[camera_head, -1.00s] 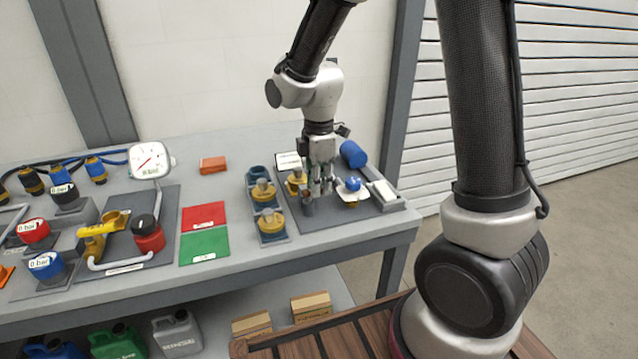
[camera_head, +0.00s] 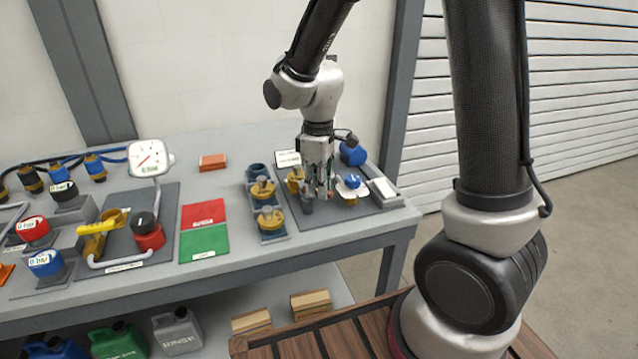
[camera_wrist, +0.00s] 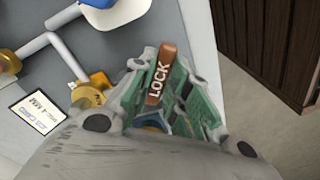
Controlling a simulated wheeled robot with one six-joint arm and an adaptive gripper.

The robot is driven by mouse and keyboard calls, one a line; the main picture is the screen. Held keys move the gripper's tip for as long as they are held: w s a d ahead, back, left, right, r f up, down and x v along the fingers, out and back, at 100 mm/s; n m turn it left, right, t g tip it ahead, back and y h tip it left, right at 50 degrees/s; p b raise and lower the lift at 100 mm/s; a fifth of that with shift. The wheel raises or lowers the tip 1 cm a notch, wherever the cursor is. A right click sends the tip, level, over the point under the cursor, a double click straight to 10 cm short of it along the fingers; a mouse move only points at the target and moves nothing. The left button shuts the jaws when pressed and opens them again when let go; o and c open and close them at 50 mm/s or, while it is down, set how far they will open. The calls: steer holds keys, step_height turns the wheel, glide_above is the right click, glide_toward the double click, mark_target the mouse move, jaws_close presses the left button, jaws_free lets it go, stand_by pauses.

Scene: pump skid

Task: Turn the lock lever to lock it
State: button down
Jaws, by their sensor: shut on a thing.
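The lock lever (camera_wrist: 163,72) is an orange-brown bar marked LOCK. In the wrist view it lies between the green-padded fingers of my gripper (camera_wrist: 168,92), which is shut on it. A blue and dark round part shows beneath the fingers near the lever's lower end. In the head view my gripper (camera_head: 318,194) points down over the dark plate at the right end of the bench. The lever is hidden by the fingers there.
A blue-topped white fitting (camera_head: 351,187) stands close to the right of my gripper, with a blue cylinder (camera_head: 352,153) behind. Red (camera_head: 204,213) and green mats lie further left.

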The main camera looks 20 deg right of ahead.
steer(key=m, duration=0.3)
steer(key=a+m, duration=0.1)
steer(key=m, duration=0.1)
steer(key=shift+s+a+m, duration=0.1)
steer(key=shift+s+m, duration=0.2)
steer(key=shift+s, duration=0.1)
steer(key=m, duration=0.2)
steer(key=a+m, duration=0.1)
steer(key=m, duration=0.1)
steer(key=shift+s+m, duration=0.15)
steer(key=shift+m, duration=0.25)
steer(key=c, duration=1.4)
jaws_free()
step_height(320, 180, up, 12)
steer(key=shift+r, duration=0.1)
